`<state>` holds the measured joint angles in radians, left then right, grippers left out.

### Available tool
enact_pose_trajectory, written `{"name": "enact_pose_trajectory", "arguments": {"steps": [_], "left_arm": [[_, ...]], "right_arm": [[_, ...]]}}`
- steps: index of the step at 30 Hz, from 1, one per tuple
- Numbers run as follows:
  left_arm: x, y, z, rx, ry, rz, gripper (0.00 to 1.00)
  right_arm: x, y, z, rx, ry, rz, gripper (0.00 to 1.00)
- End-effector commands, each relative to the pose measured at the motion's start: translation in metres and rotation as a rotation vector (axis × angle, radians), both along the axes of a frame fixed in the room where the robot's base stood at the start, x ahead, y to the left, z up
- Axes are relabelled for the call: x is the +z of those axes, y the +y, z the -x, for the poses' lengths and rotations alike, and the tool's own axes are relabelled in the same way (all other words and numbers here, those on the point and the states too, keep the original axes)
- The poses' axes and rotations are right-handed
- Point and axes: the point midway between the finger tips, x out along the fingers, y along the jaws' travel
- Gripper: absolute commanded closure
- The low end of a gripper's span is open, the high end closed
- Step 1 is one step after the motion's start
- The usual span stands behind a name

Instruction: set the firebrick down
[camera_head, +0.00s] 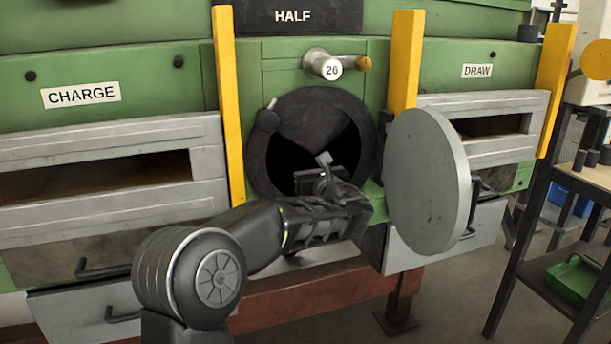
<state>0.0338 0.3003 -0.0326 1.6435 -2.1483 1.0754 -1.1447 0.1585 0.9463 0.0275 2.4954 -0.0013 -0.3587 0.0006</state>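One arm of mine comes in from the lower left, and I take its gripper as my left gripper (324,176). The gripper is in front of the dark round opening (290,112) in the green furnace front, at its lower part. The fingers are dark against the dark opening, and I cannot tell whether they are open or shut or hold anything. I cannot make out a firebrick anywhere in the view. My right gripper is not in view.
A grey round door (428,180) stands swung out just right of the opening. Grey-framed slots lie under the CHARGE label (80,95) and the DRAW label (477,71). Yellow posts (228,100) flank the middle. A dark rack (545,200) with a green tray (578,282) stands at right.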

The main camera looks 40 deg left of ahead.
Motion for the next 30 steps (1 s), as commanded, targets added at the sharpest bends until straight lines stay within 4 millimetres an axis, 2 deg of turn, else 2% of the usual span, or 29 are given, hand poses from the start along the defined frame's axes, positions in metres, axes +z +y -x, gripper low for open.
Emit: {"name": "enact_pose_trajectory", "arguments": {"steps": [1, 8, 9, 16, 26, 30], "left_arm": [[-0.007, 0.001, 0.001, 0.001, -0.002, -0.001, 1.0], [-0.006, 0.001, 0.001, -0.001, -0.001, -0.001, 1.0], [-0.007, 0.001, 0.001, -0.002, 0.001, 0.0, 0.54], [-0.007, 0.001, 0.001, -0.002, 0.001, -0.001, 0.35], [-0.006, -0.001, 0.002, -0.002, -0.001, -0.001, 0.33], [-0.006, -0.009, 0.007, -0.004, 0.0, 0.0, 0.33]], "right_arm": [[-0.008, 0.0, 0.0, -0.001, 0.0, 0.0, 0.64], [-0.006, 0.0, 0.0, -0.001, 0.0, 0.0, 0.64], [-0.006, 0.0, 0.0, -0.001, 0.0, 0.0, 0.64], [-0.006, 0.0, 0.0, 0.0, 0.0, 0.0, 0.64], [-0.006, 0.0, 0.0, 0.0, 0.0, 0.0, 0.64], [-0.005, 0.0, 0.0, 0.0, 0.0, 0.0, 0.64]]}}
